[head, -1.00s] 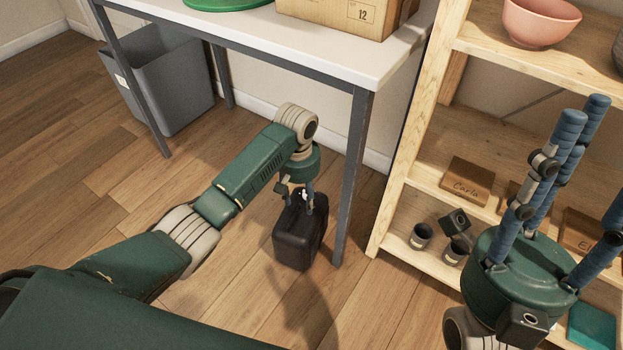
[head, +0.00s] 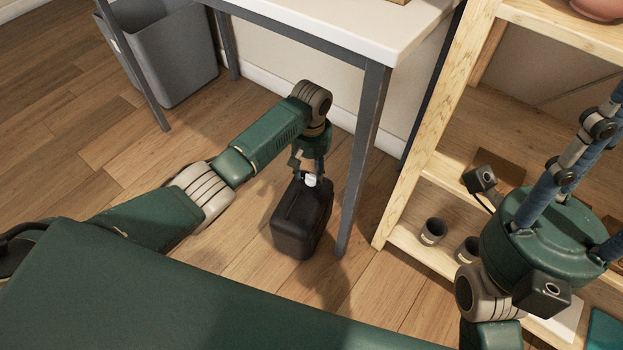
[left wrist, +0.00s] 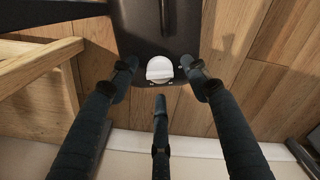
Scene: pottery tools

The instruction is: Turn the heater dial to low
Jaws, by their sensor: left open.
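The heater is a black upright box (head: 300,222) on the wooden floor beside a table leg. Its white round dial (head: 310,180) is on top, near one edge. In the left wrist view the dial (left wrist: 160,69) shows clearly, but I cannot read any setting marks. My left gripper (head: 311,168) is open and points down over the dial. In the left wrist view two fingers stand either side of the dial and a third is below it, with gaps visible. My right gripper (head: 592,150) points up at the right with its fingers spread; its fingertips are cut off by the frame.
A white table (head: 400,35) with grey legs stands behind the heater, one leg (head: 362,160) close to its right. A wooden shelf (head: 425,140) with small cups (head: 432,231) is at the right. A grey bin (head: 175,60) stands back left. Floor left of the heater is clear.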

